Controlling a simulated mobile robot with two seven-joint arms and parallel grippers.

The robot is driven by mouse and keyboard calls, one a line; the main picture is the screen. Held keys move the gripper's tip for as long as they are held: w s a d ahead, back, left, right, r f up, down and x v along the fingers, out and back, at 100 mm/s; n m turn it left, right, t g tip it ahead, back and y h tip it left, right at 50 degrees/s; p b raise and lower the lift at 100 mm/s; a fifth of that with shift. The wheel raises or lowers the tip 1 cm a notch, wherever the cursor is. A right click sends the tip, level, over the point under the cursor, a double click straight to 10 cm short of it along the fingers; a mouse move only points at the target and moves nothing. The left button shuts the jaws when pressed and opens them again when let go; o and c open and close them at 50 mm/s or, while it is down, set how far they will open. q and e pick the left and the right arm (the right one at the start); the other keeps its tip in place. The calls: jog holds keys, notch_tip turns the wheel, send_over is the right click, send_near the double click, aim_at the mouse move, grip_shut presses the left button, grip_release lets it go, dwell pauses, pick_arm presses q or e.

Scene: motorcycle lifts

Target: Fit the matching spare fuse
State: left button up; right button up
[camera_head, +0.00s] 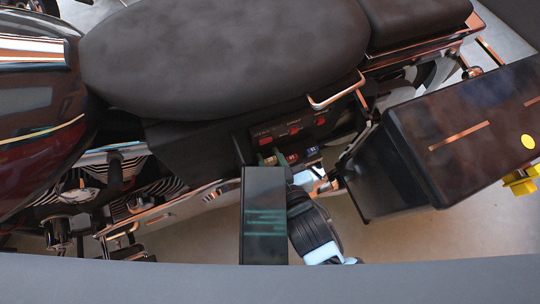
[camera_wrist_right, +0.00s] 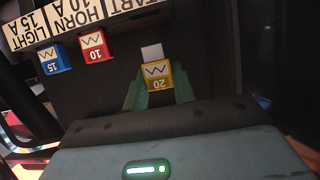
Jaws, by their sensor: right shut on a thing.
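My right gripper (camera_head: 274,159) reaches up to the fuse panel (camera_head: 291,132) under the motorcycle seat. In the wrist view its green fingertips (camera_wrist_right: 158,94) are shut on a yellow fuse (camera_wrist_right: 157,76) marked 20. A pale square shows just beyond that fuse, below the START label (camera_wrist_right: 121,8). I cannot tell whether the yellow fuse is in the slot or just above it. A red fuse (camera_wrist_right: 95,46) marked 10 sits by the HORN label (camera_wrist_right: 77,16). A blue fuse (camera_wrist_right: 54,59) marked 15 sits by the LIGHT label (camera_wrist_right: 28,28). My left gripper is not in view.
The black seat (camera_head: 225,55) overhangs the panel from above. A chrome grab handle (camera_head: 336,92) projects right of the panel. A dark pannier case (camera_head: 465,130) stands at the right. The floor shows clear below the motorcycle.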

jog(key=shift+w+f+b, duration=0.1)
jog(key=shift+f+b, duration=0.85)
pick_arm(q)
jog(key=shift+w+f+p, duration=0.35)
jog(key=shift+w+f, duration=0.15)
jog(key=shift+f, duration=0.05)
pick_arm(e)
jog(key=shift+a, duration=0.1)
pick_arm(q)
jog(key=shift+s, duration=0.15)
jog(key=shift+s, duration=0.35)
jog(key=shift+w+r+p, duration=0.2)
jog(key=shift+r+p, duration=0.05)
jog(key=shift+p, duration=0.05)
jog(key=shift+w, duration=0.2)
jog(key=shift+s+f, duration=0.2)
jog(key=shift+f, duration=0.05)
pick_arm(e)
jog(key=shift+f, duration=0.5)
pick_arm(q)
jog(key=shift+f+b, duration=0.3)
jog(key=shift+b, duration=0.2)
pick_arm(e)
jog(key=shift+w+f, duration=0.1)
jog(key=shift+f, duration=0.4)
